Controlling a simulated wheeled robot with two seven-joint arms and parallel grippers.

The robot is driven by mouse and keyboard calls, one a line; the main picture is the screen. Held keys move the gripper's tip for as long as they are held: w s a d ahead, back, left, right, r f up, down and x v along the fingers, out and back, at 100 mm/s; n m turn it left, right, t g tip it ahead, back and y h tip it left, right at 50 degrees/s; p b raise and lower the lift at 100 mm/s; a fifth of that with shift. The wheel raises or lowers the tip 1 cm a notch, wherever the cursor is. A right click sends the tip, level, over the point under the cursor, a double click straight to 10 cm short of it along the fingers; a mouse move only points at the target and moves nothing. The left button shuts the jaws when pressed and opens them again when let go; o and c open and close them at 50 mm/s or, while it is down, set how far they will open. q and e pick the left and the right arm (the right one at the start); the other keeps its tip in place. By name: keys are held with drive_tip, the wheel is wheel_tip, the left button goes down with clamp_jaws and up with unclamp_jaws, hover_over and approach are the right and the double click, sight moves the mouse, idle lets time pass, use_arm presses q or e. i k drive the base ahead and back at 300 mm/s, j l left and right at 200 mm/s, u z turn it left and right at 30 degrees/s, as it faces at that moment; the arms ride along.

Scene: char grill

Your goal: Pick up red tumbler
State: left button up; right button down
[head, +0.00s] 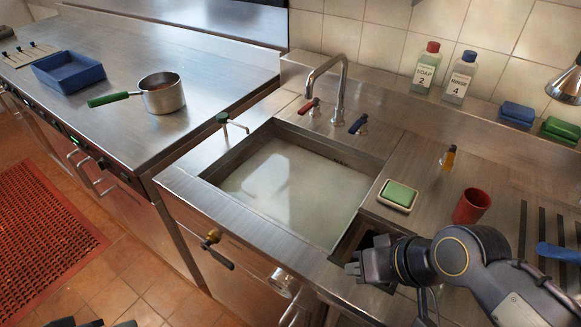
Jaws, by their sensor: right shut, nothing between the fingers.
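The red tumbler (471,206) stands on the steel drainboard to the right of the sink. It looks upright and nothing touches it. My right gripper (356,268) is shut and empty. In the picture it is at the sink's front right corner, left of and below the tumbler, clearly apart from it. My right arm comes in from the lower right, in front of the counter.
A sink of cloudy water (295,185) lies left of the tumbler. Near the tumbler are a green soap on a dish (398,195), a small amber-and-dark bottle (448,158) and a blue-handled tool (558,253). Bottles (426,68) and sponges (517,114) stand on the back ledge.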

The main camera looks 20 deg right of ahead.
sight(474, 202)
drive_tip(key=k+z, duration=0.1)
drive_tip(key=z, duration=0.35)
drive_tip(key=l+z, duration=0.15)
drive_tip(key=z, duration=0.25)
drive_tip(key=k+l+z, duration=0.1)
drive_tip(key=z, duration=0.35)
drive_tip(key=l+z, duration=0.15)
drive_tip(key=z, duration=0.25)
